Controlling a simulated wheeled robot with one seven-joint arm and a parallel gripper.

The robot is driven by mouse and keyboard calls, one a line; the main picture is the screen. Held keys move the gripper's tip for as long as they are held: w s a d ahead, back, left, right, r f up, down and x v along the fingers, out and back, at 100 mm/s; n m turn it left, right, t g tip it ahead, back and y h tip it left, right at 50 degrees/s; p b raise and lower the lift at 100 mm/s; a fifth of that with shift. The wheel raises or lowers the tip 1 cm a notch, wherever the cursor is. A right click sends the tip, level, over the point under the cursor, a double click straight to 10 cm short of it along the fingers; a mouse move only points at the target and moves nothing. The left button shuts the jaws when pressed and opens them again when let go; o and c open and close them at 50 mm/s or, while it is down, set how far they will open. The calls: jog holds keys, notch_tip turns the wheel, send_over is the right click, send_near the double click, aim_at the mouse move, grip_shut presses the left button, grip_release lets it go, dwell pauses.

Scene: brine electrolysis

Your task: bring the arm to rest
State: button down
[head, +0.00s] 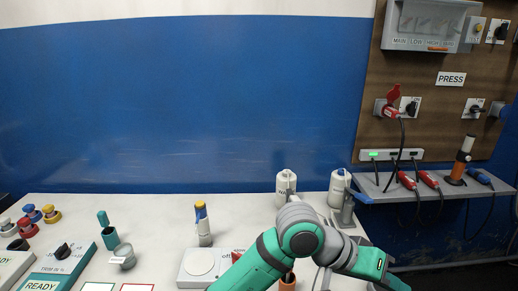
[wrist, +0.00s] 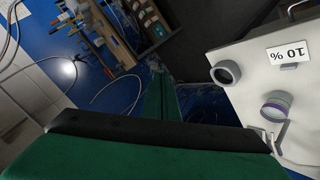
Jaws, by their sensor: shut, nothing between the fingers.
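My gripper (wrist: 160,80) shows in the wrist view as two narrow green fingers side by side, closed together with nothing between them. Its dark and green body fills the bottom of that view. In the head view my grey and green arm (head: 302,240) rises from the bottom edge over the bench, bends, and runs down to the right. Its far end reaches the bottom right edge, so the fingertips cannot be made out there.
The white bench (head: 150,205) holds bottles (head: 286,186), a blue-yellow capped bottle (head: 202,225), a grey cup (head: 123,257) and a white round-topped device (head: 200,262). A shelf (head: 440,188) with plugs and cables is at right.

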jog(key=w+d+n+t+h, duration=0.1)
jog(key=w+n+t+h, duration=0.6)
jog(key=t, duration=0.3)
jog(key=s+a+f+n+t+y, duration=0.1)
jog(key=a+f+n+t+y, duration=0.35)
jog(key=f, duration=0.35)
jog(key=a+f+n+t+y, duration=0.4)
jog(key=a+f+y, duration=0.15)
jog(key=f, duration=0.35)
jog(key=s+a+f+y, duration=0.6)
jog(key=s+a+f, duration=0.45)
jog(key=s, duration=0.25)
jog(key=s+a+m+g+y, duration=0.1)
jog(key=s+a+m, duration=0.2)
jog(key=s, duration=0.5)
jog(key=s+a+m+g+y, duration=0.1)
jog(key=s+a+m, duration=0.2)
jog(key=s, duration=0.6)
jog(key=shift+a+f+m, duration=0.35)
jog(key=shift+a+f, duration=0.05)
jog(key=shift+a, duration=0.45)
jog(key=shift+s+d, duration=0.1)
jog(key=shift+s, duration=0.1)
